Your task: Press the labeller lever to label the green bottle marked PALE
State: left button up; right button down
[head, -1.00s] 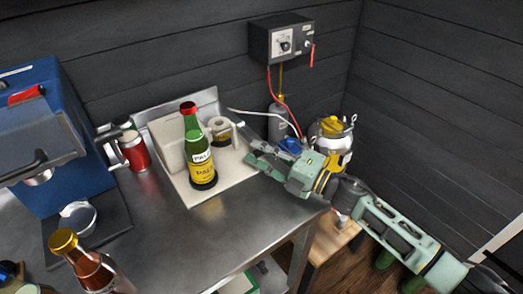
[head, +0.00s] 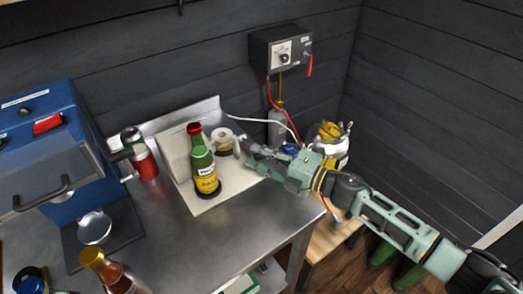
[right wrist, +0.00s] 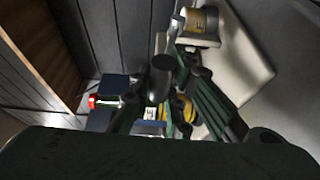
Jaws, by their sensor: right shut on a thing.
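The green bottle (head: 202,158) with a red cap, a white neck label and a yellow body label stands upright on the pale labeller base (head: 222,189). A pale upright block of the labeller (head: 174,154) stands behind it, and a label roll (head: 224,146) sits to its right. My right gripper (head: 252,153) is at the labeller's right side, apart from the bottle. It is shut on what looks like the labeller lever, whose dark rounded end (right wrist: 160,80) shows between the fingers in the right wrist view. The fingers hide much of the lever. My left gripper is out of view.
A blue machine (head: 62,165) with a front handle stands on the left of the steel table (head: 195,240). A red can (head: 145,165) and a brown bottle (head: 110,275) stand nearby. A control box (head: 281,49) hangs on the wall; a metal vessel (head: 335,145) stands right.

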jog(key=r, duration=0.1)
jog(key=r+p, duration=0.1)
jog(key=r, duration=0.1)
jog(key=shift+w+a+r, duration=0.1)
jog(key=shift+w+r, duration=0.05)
jog(key=shift+w, duration=0.25)
jog(key=shift+w+a+r+p, duration=0.2)
jog(key=shift+r+p, duration=0.1)
jog(key=shift+r, duration=0.25)
jog(key=shift+w+a+r+p, duration=0.15)
jog(key=shift+r+p, duration=0.1)
jog(key=shift+r, duration=0.4)
jog(key=c, duration=1.7)
grip_release()
jog(key=shift+o, duration=0.2)
jog(key=shift+w+a, duration=0.1)
jog(key=shift+a, duration=0.05)
jog(key=shift+d+f, duration=0.2)
jog(key=shift+d, duration=0.05)
jog(key=v, duration=1.2)
jog(key=shift+f, duration=0.4)
